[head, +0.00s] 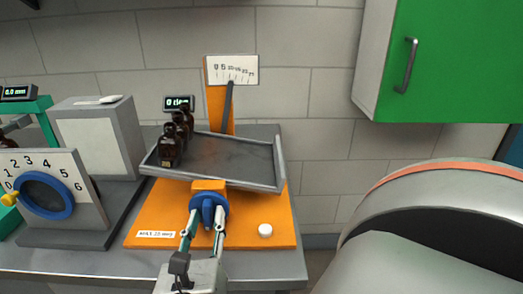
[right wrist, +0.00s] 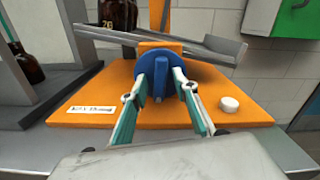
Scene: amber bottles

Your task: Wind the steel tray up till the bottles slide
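The steel tray (head: 235,158) sits above an orange base, its right end lower than its left in both views. Dark amber bottles (head: 168,150) stand upright in a row at its left, higher end. A blue knob (head: 194,203) with a raised bar is on the front of the orange block below the tray. My right gripper (head: 206,218) is at the knob, its fingers on either side of the bar. In the right wrist view, the fingers (right wrist: 165,76) look parted, with a gap beside the bar; contact is unclear. My left gripper is not in view.
The orange base (head: 270,215) has a white button (head: 265,230) and a maximum label (head: 155,234). A scale board (head: 232,69) and a small display (head: 179,103) are behind. A dial device (head: 85,205) stands left; a green cabinet (head: 450,60) hangs upper right.

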